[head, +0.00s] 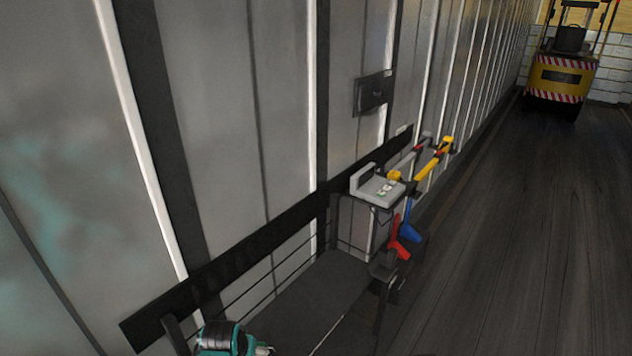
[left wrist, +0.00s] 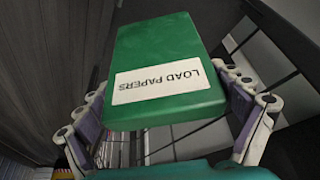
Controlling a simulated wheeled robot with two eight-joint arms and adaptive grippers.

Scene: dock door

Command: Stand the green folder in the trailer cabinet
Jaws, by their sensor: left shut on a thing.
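The green folder (left wrist: 165,65) is a thick green block with a white "LOAD PAPERS" label, upside down in the left wrist view. My left gripper (left wrist: 168,100) is shut on it, with one finger on each side. In the head view, a teal and black part of my left arm (head: 226,339) shows at the bottom left edge; the folder does not show there. I cannot tell which thing is the trailer cabinet. My right gripper is in neither view.
A dark bench-like surface (head: 305,300) with wire rails runs along the grey ribbed wall (head: 225,110). A grey tray (head: 376,190) stands at its far end, by red, blue and yellow tools (head: 403,240). A yellow machine (head: 560,78) is far back. The floor at right is clear.

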